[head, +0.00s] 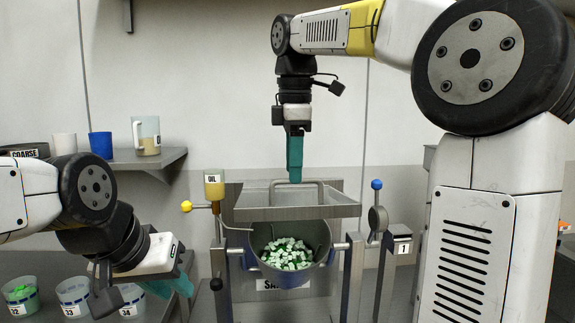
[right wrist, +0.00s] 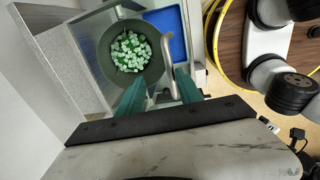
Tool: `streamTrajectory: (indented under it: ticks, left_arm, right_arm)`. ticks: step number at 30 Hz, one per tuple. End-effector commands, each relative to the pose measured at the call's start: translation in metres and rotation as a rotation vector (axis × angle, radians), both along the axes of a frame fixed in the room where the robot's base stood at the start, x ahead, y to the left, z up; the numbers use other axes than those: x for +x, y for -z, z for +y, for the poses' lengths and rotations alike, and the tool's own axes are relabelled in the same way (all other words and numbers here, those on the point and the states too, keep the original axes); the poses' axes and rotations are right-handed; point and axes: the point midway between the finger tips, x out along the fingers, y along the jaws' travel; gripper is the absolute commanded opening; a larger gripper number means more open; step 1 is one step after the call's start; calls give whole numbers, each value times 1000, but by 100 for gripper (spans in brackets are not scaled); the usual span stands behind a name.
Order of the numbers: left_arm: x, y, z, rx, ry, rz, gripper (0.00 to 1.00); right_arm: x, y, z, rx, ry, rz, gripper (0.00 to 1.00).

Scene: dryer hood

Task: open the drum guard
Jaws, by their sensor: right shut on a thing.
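The drum (head: 289,262) is a grey bowl full of green and white pieces, held in a metal frame; it also shows in the right wrist view (right wrist: 104,62). The drum guard (head: 250,214) is a grey metal panel above the drum, with a bar handle (head: 322,190) on it. The drum's mouth shows below the guard's front edge. My right gripper (head: 295,180) points down and is shut on the handle, which shows between its fingers in the right wrist view (right wrist: 167,55). My left gripper (head: 172,286) is low at the left, away from the guard; its jaw gap is unclear.
An oil cup (head: 214,186) and a yellow-knobbed lever stand left of the drum. A blue-knobbed lever (head: 377,200) stands to its right. Several numbered tubs (head: 75,296) are at lower left. A shelf with cups (head: 146,135) is on the left wall.

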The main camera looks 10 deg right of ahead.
Motion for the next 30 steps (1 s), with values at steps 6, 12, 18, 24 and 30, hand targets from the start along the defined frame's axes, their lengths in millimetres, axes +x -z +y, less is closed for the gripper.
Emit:
streamTrajectory:
  ticks: [6, 12, 18, 24, 30]
  left_arm:
    - [0, 0, 0, 0, 0, 0, 26]
    - [0, 0, 0, 0, 0, 0, 26]
    - [0, 0, 0, 0, 0, 0, 26]
    - [0, 0, 0, 0, 0, 0, 26]
    - [0, 0, 0, 0, 0, 0, 26]
  right_arm:
    - [1, -6, 0, 1, 1, -7, 32]
    - [-2, -36, 1, 2, 0, -7, 32]
    - [-6, -65, 1, 1, 0, -4, 32]
    - [-9, -77, 0, 0, 0, -1, 32]
    - [-9, -78, 0, 0, 0, 0, 32]
